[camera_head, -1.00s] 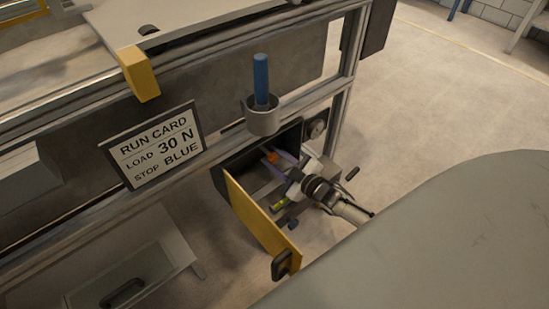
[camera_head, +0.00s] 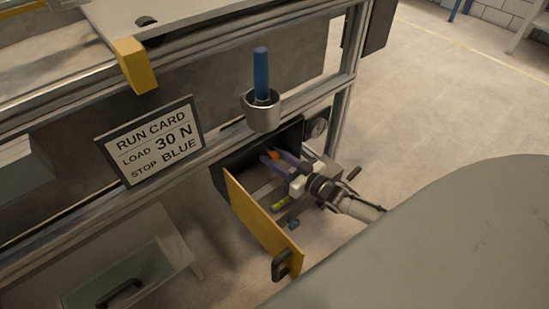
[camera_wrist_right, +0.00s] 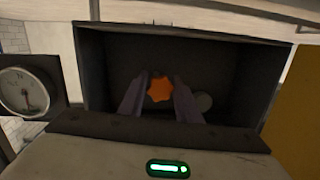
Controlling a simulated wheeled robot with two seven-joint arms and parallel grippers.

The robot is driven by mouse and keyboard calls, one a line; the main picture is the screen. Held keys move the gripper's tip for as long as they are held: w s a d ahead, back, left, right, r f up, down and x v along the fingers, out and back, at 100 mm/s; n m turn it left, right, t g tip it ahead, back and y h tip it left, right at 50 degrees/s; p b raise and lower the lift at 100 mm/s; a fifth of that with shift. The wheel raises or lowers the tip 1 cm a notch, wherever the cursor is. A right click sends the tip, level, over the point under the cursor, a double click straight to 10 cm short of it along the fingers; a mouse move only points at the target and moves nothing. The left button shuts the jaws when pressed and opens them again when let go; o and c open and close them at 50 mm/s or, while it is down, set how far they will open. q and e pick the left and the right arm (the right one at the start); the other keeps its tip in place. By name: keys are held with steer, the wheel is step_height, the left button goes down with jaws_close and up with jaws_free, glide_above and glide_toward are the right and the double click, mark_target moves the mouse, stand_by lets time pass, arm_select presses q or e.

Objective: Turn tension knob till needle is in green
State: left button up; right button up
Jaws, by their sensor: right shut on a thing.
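The orange lobed tension knob (camera_wrist_right: 160,90) sits inside the dark open box (camera_wrist_right: 100,75). In the head view the knob (camera_head: 273,155) shows small at the fingertips. My right gripper (camera_wrist_right: 159,92) reaches into the box with one finger on each side of the knob and is shut on it. A round dial gauge (camera_wrist_right: 24,92) is beside the box, at the left in the wrist view. In the head view the gauge (camera_head: 317,128) is at the box's right. My left gripper is out of view.
A yellow door (camera_head: 255,222) stands open beside the box. Above the box, a cup (camera_head: 262,112) holds a blue-handled tool (camera_head: 261,70). A run card (camera_head: 150,142) reads load 30 N, stop blue. A green-lit level (camera_wrist_right: 168,168) lies below the box opening.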

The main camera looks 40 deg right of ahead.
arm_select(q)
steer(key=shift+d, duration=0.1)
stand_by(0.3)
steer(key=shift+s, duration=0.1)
arm_select(e)
steer(key=o, duration=1.1)
steer(key=shift+c, duration=0.2)
steer(key=shift+s, duration=0.15)
arm_select(q)
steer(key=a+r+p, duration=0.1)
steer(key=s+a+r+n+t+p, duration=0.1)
steer(key=p, duration=0.1)
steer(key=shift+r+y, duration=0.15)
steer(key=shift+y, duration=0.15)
arm_select(e)
steer(key=v, duration=1)
steer(key=shift+s, duration=0.1)
